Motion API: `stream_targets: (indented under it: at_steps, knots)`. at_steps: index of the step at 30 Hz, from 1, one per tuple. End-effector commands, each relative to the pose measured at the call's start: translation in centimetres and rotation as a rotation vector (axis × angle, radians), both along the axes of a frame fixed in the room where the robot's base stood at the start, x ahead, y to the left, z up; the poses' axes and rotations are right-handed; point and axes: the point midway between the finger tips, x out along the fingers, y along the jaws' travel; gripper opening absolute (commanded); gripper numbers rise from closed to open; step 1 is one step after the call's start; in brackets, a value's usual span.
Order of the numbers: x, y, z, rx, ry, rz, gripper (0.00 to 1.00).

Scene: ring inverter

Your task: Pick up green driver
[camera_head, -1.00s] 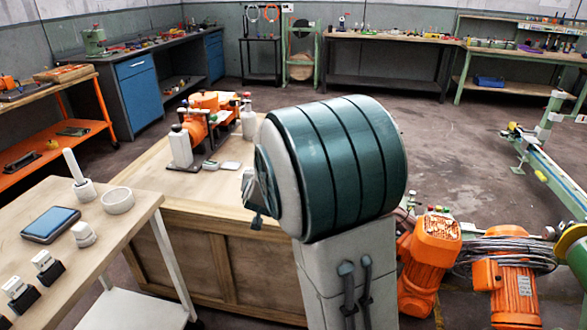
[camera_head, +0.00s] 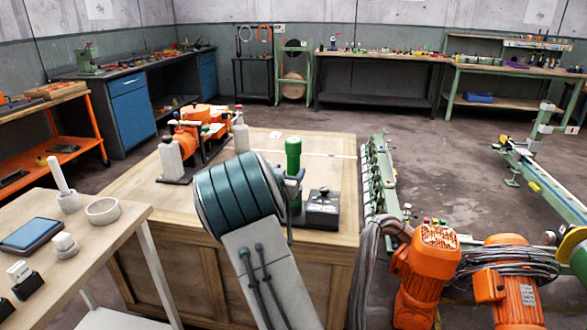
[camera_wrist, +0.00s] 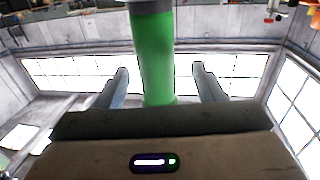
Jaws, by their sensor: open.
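The green driver (camera_head: 293,153) stands upright on the wooden workbench (camera_head: 265,140), just right of my teal and grey arm link. Its lower part is partly covered by the arm. In the wrist view, the driver (camera_wrist: 157,60) shows as a green cylinder with a grey section at the top of the picture. My gripper (camera_wrist: 161,78) is open, with one finger on each side of the driver. Gaps show between both fingers and the driver. In the head view my gripper is mostly hidden behind my arm.
A black and grey box (camera_head: 322,208) stands close right of the driver. A spray bottle (camera_head: 241,132), a white bottle (camera_head: 171,158) and an orange machine (camera_head: 200,125) stand at the bench's back left. Orange motors (camera_head: 427,275) lie right of the bench.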

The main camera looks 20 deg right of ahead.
Motion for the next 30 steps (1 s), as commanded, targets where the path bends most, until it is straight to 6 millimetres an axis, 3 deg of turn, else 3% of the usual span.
stream_targets:
  at_steps: [12,23,28,29,30]
  knots:
    - [3.2,-3.6,0.0,0.0,0.0,0.0,0.63]
    - [3.8,-4.1,0.0,0.001,0.001,0.001,0.63]
    - [3.8,-4.1,0.0,0.001,0.001,0.001,0.16]
    - [3.8,-4.1,0.0,0.001,0.001,0.001,0.08]
    - [3.8,-4.1,0.0,0.001,0.001,0.001,0.08]
